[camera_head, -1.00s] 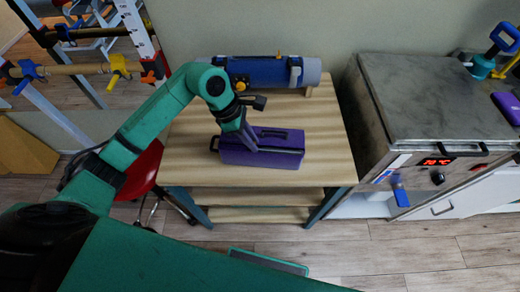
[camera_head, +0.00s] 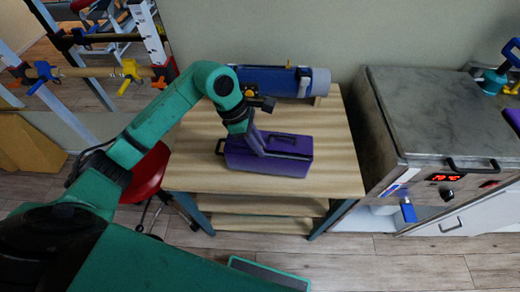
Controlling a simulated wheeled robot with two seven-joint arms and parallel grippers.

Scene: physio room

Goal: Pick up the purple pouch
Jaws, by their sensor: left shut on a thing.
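The purple pouch (camera_head: 290,160) is a box-shaped case with a dark handle on top and another at its left end. It rests on the wooden table top (camera_head: 335,180), or so close above it that I see no gap. My left gripper (camera_head: 258,148) reaches down from above and is shut on the pouch left of its top handle. The fingertips are partly hidden against the pouch. My right gripper is not in view.
A blue and grey cylinder (camera_head: 275,80) lies at the table's back edge. A grey-topped unit (camera_head: 430,110) with a red display stands close on the right. A red stool (camera_head: 150,172) is at the left. The table's front right is bare.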

